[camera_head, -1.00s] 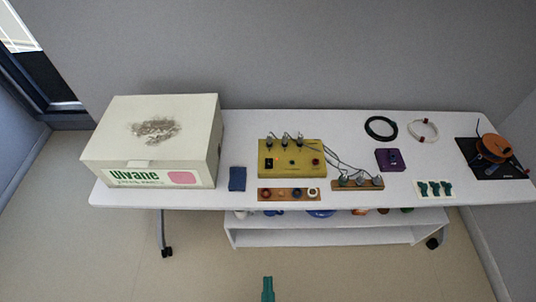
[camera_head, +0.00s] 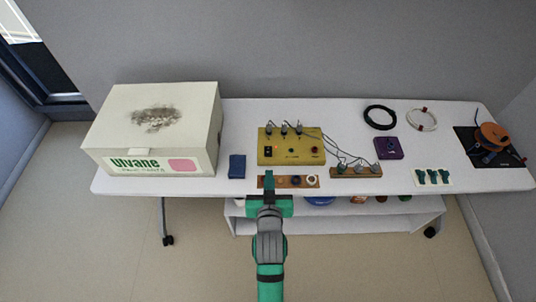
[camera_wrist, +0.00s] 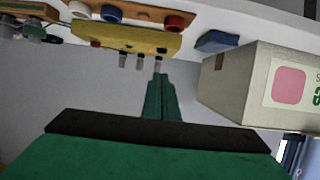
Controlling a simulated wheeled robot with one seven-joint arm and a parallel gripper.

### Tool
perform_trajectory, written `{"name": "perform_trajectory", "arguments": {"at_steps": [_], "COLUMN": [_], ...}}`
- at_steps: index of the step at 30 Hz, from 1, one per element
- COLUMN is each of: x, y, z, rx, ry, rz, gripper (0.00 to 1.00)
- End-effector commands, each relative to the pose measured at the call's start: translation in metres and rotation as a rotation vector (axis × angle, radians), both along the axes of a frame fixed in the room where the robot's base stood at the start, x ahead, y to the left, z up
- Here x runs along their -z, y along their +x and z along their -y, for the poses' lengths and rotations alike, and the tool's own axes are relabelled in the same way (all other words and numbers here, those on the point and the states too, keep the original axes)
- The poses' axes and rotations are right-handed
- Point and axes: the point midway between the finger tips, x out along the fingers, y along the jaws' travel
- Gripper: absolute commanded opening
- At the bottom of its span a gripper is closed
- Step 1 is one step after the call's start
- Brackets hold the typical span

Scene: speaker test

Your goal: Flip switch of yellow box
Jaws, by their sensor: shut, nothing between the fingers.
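The yellow box (camera_head: 305,157) stands on the table in the head view, with several silver terminals along its back edge. Its black switch (camera_head: 268,151) is at the left of its face, with a small orange-red spot showing. In the wrist view the yellow box (camera_wrist: 120,38) appears upside down beyond my fingers, and the switch (camera_wrist: 162,50) is near the fingertips' line. My gripper (camera_head: 269,174) is shut and empty, in front of the box's left part and over the wooden strip. The wrist view shows its green fingers (camera_wrist: 160,80) together. Contact with the box cannot be told.
A wooden strip with coloured knobs (camera_head: 312,181) lies in front of the box. A blue block (camera_head: 237,167) and large white carton (camera_head: 190,138) are left. A terminal strip (camera_head: 355,172) with wires, a purple box (camera_head: 389,148) and black cable ring (camera_head: 380,117) are right.

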Motion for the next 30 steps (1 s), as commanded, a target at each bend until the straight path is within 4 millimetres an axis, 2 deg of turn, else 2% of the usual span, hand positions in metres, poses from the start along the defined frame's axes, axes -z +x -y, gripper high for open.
{"name": "perform_trajectory", "arguments": {"at_steps": [1,3,10,17,30], "x": [-0.009,-0.017,-0.028,-0.02,0.009], "y": [0.013,0.025,0.044,0.064,0.139], "z": [-0.001,-0.002,-0.003,-0.004,-0.003], "rx": [0.0,0.001,0.002,-0.001,0.0], "ry": [0.002,0.005,0.009,0.009,0.009], "rz": [0.001,-0.004,-0.02,-0.02,-0.019], "gripper": [0.0,0.0,0.0,0.0,0.0]}}
